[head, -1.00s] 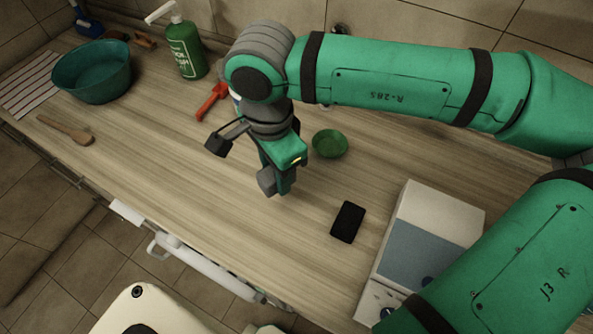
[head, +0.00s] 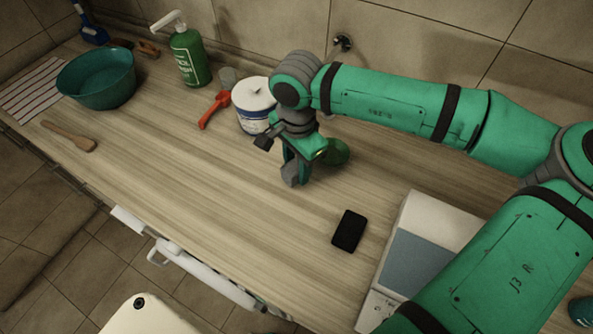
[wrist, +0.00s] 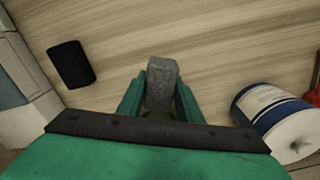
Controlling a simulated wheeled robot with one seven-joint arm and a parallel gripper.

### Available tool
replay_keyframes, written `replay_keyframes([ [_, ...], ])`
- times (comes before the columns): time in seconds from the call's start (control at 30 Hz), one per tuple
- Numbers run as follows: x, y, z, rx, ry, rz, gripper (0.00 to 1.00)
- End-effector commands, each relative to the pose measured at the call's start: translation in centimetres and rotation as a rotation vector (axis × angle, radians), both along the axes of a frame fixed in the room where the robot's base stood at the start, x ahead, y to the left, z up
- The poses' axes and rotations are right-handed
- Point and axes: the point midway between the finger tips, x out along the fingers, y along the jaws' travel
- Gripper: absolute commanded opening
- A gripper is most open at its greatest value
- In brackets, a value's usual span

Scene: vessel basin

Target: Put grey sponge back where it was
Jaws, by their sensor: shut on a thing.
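The grey sponge (wrist: 161,84) is a small grey block between the two green fingers of my gripper (wrist: 160,100) in the wrist view. In the head view the sponge (head: 290,174) shows at the fingertips of my gripper (head: 298,170), over the middle of the wooden counter. My gripper is shut on it. I cannot tell whether the sponge touches the counter or hangs just above it.
A black phone (head: 349,231) lies to the front right, beside a white and grey appliance (head: 425,240). A red-handled tool (head: 214,108) lies left.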

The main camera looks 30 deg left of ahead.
Motion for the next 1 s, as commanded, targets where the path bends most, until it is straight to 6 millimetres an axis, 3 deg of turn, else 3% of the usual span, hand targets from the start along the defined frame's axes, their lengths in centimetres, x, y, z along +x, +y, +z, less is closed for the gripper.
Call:
replay_keyframes([
  [0.33,1.6,0.8,-2.2,0.001,0.0,-0.001,0.14],
  [0.6,1.8,0.9,-5.4,0.0,0.0,0.0,0.14],
  [0.97,1.8,0.8,-5.7,0.001,0.0,-0.001,0.14],
  [1.0,1.8,0.9,-5.7,0.001,0.0,0.0,0.37],
])
